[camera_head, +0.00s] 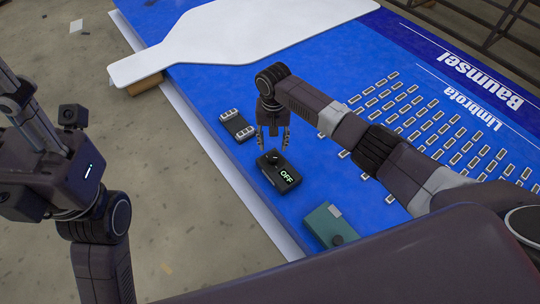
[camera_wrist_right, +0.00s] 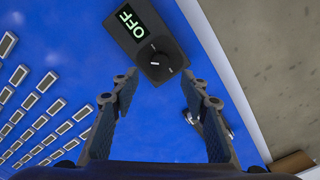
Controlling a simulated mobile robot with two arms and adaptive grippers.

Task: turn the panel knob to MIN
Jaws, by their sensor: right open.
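The panel (camera_head: 285,177) is a small dark box lying on the blue board, with a display reading OFF in green. Its black round knob (camera_head: 271,158) shows at the panel's far end; in the right wrist view the knob (camera_wrist_right: 161,60) has a light pointer mark, and the panel (camera_wrist_right: 128,22) is near the top. My right gripper (camera_head: 272,146) is open and empty, fingers pointing down just beyond the knob; in the wrist view its fingertips (camera_wrist_right: 162,85) are spread on either side below the knob, apart from it.
A dark box with white switches (camera_head: 237,125) lies beyond the panel and a teal box (camera_head: 329,225) lies nearer. A white bottle-shaped sheet (camera_head: 230,40) covers the far part of the blue board (camera_head: 215,85). Rows of small light pieces (camera_head: 430,125) lie to the right.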

